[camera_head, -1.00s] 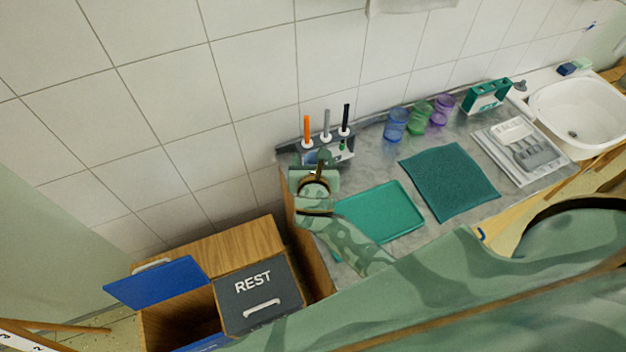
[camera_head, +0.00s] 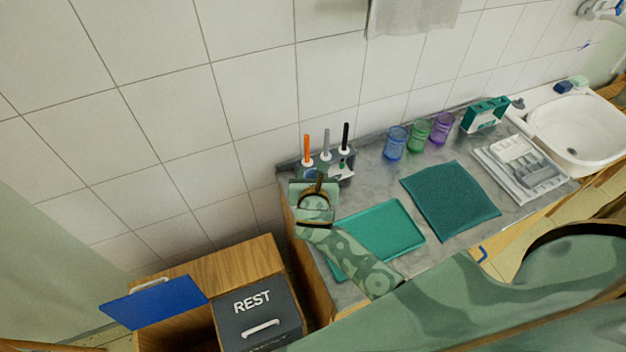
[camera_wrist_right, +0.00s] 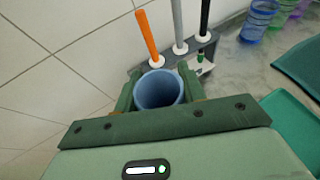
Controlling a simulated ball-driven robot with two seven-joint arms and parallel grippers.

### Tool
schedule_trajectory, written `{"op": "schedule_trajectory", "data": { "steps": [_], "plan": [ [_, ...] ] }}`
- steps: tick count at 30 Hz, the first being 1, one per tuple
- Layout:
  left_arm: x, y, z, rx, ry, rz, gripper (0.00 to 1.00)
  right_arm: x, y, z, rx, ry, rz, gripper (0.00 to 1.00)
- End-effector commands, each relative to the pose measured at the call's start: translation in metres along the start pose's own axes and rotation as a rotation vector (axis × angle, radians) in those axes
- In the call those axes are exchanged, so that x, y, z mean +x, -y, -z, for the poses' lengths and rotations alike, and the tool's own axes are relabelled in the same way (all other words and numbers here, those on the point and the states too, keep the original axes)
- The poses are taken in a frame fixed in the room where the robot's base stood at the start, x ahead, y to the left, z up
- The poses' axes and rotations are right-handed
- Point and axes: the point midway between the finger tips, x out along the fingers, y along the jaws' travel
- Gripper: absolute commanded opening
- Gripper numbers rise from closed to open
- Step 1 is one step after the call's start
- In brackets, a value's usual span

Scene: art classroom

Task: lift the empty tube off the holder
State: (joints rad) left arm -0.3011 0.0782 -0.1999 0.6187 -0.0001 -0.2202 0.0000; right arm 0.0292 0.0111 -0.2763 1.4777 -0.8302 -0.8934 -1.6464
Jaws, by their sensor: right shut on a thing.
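The empty tube (camera_wrist_right: 158,90) is a blue, open-topped hollow cylinder. In the right wrist view it stands between the two green fingers of my right gripper (camera_wrist_right: 160,92), which is shut on it. The grey holder (camera_wrist_right: 208,50) is just beyond, carrying an orange, a grey and a black stick with white collars. In the head view the holder (camera_head: 349,162) is at the counter's back left corner, and my right gripper (camera_head: 314,180) is at its front left. My gripper hides most of the tube there; I cannot tell whether its base touches the holder. My left gripper is not in view.
A teal tray (camera_head: 398,222) lies under and beside my right forearm. A dark teal mat (camera_head: 450,200), several coloured cups (camera_head: 397,143) and a grey-white tray (camera_head: 497,175) are further right. The tiled wall is close behind the holder. A REST bin (camera_head: 256,308) stands below left.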

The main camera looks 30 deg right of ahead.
Motion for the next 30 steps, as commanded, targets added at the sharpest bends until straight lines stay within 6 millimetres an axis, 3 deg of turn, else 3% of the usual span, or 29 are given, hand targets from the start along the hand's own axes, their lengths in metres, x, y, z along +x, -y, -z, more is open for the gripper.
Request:
{"op": "schedule_trajectory", "data": {
  "steps": [21, 30],
  "plan": [
    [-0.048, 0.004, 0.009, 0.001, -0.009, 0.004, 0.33, -0.057, 0.000, -0.138, 0.003, 0.004, -0.001, 0.09],
    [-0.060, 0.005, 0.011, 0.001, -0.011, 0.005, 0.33, -0.067, 0.000, -0.162, -0.001, 0.001, 0.001, 0.09]
  ]
}}
